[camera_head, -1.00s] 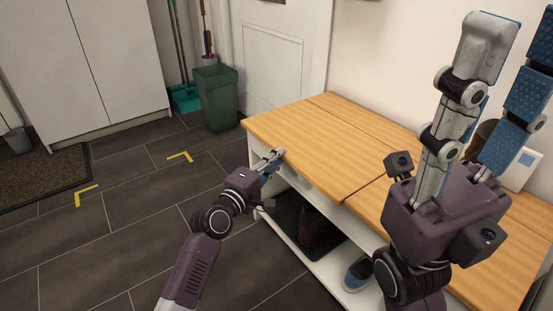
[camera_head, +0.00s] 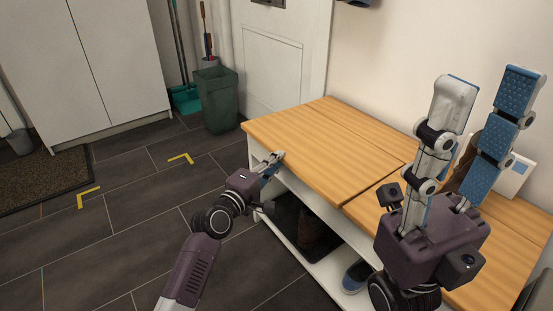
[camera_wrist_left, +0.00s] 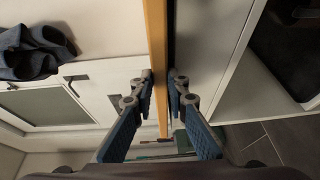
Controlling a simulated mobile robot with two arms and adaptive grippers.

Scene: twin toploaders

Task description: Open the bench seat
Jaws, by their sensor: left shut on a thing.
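The bench seat is a pair of light wooden panels on a white bench. The left panel (camera_head: 310,152) lies flat as far as I can tell, and a seam parts it from the right panel (camera_head: 372,208). My left gripper (camera_head: 272,162) is at the left panel's front edge. In the left wrist view its fingers (camera_wrist_left: 160,92) are on either side of the wooden edge (camera_wrist_left: 156,40), shut on it, with a dark strip beside the wood. My right gripper (camera_head: 490,85) is open and empty, fingers up, above the right panel, hiding part of it.
Brown boots (camera_head: 313,238) and a blue shoe (camera_head: 356,275) are in the open shelf below. A white card or box (camera_head: 512,176) stands on the bench's far right. A green bin (camera_head: 216,100) stands beyond its left end.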

